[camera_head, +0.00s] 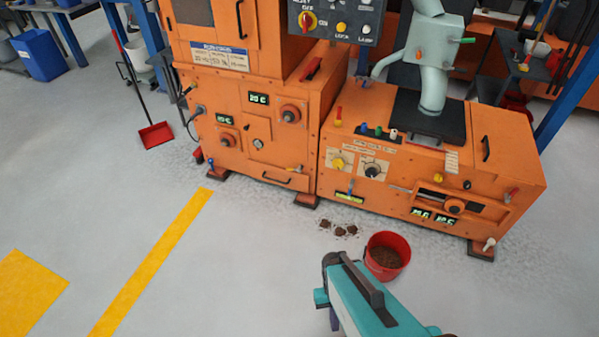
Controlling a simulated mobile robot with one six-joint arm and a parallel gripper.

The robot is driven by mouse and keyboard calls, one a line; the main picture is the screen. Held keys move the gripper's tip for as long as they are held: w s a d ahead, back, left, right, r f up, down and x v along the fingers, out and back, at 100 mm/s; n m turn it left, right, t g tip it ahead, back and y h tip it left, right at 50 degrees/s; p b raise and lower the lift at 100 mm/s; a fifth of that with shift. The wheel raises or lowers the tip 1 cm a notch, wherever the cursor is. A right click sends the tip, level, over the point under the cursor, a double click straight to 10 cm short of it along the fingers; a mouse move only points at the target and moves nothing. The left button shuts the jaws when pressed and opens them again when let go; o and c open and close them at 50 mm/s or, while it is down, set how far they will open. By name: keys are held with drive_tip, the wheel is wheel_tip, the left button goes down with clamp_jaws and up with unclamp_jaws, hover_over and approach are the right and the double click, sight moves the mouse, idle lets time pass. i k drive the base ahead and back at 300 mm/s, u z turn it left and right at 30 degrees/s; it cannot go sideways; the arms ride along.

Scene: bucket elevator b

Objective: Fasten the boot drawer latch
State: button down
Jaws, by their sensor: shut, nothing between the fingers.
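The orange machine (230,165) stands ahead of me. Low on its left cabinet is a drawer-like front with a dark bar handle (275,181). A small fitting (297,168) sits just above that handle; it is too small to tell whether it is a latch or how it is set. A small blue-tipped lever (211,162) is at the cabinet's lower left corner. My teal arm shows at the bottom centre, in front of the machine and well apart from the drawer. My gripper's fingers do not show.
A red bucket (402,256) with brown material stands on the floor before the right cabinet, beside small brown piles (340,230). A red dustpan (156,134) is at the left.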

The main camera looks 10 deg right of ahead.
sight(301, 167)
drive_tip(key=u, duration=0.1)
drive_tip(key=i, duration=0.95)
drive_tip(key=z, duration=0.45)
drive_tip(key=k, duration=0.2)
drive_tip(key=u, duration=3.1)
